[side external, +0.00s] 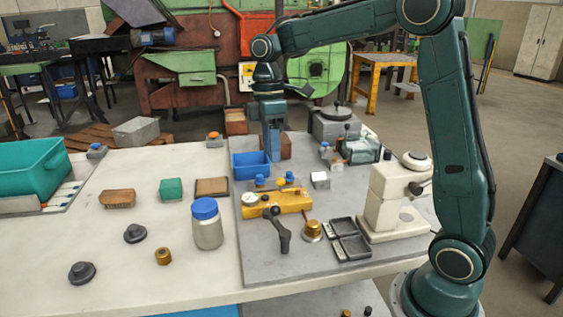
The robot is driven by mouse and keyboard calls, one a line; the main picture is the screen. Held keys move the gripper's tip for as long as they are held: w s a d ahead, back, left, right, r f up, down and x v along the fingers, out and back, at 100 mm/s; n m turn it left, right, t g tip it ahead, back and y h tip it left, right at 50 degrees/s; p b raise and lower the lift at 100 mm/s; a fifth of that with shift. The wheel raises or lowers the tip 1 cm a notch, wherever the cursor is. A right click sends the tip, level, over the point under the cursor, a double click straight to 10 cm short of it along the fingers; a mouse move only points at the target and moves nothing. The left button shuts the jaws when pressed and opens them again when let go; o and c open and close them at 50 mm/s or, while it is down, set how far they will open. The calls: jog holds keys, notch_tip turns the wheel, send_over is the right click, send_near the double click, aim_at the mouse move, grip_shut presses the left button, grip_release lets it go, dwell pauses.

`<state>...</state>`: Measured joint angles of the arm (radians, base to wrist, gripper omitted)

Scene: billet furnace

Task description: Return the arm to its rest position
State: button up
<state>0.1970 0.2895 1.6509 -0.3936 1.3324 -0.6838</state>
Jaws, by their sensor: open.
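My arm is dark teal and reaches from its base at the lower right, over the table, to the back. My gripper (273,156) points straight down at the back of the grey work board (255,225), just behind and right of a small blue bin (251,165). It is open, but the gap between its fingers is hard to make out from this side. A reddish-brown block (286,148) shows right beside the fingers. I cannot tell whether they touch it. No held thing shows.
A yellow fixture (276,202), a black two-part tray (350,238) and a cream instrument (396,198) stand on the board. A blue-lidded jar (206,224) and a teal bin (30,167) are left on the white table (100,261). Air above the table's left is clear.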

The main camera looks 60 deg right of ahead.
jog(key=s+a+r+m+t, duration=0.2)
jog(key=s, duration=0.3)
jog(key=s+a+r+m+t, duration=0.1)
jog(key=s+a+r+m, duration=0.15)
jog(key=s, duration=0.25)
jog(key=s+f+m+t+h, duration=0.1)
jog(key=s+m+t, duration=0.3)
jog(key=s, duration=0.8)
jog(key=shift+d+f+m, duration=0.35)
jog(key=shift+f+m, duration=0.25)
jog(key=shift+m, duration=0.15)
